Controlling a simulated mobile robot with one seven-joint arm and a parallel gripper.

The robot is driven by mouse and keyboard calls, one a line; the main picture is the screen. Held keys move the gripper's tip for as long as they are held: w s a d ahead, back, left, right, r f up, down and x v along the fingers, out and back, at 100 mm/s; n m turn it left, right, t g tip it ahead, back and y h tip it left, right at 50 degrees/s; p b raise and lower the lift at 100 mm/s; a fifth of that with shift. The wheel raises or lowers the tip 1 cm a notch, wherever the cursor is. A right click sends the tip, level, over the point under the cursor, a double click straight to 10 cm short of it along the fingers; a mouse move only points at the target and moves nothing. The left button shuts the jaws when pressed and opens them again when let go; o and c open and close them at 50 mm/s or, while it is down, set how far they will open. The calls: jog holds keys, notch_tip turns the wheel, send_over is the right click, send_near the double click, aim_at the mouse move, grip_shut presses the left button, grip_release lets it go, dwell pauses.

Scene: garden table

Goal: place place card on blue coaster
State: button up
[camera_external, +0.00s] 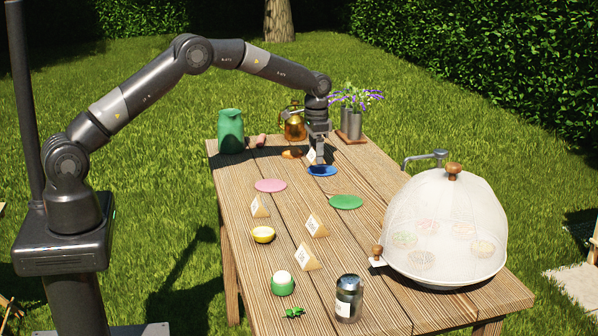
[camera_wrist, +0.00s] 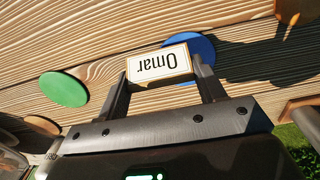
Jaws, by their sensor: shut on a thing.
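My gripper (camera_external: 318,158) is shut on a white place card reading "Omar" (camera_wrist: 160,65), with a finger at each side of the card. The card also shows in the external view (camera_external: 311,156), partly hidden by my gripper. The blue coaster (camera_external: 323,171) lies flat on the table just below and in front of my gripper. In the wrist view, the blue coaster (camera_wrist: 204,47) shows behind the card, which covers part of it. I cannot tell exactly how high the card is above the table.
Other place cards (camera_external: 317,226) stand nearer the front. A mesh dome (camera_external: 446,225) covers the right side.

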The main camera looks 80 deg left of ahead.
aim_at(316, 174)
jog(key=shift+a+f, duration=0.2)
jog(key=shift+f, duration=1.9)
jog(key=shift+f, duration=0.15)
jog(key=o, duration=1)
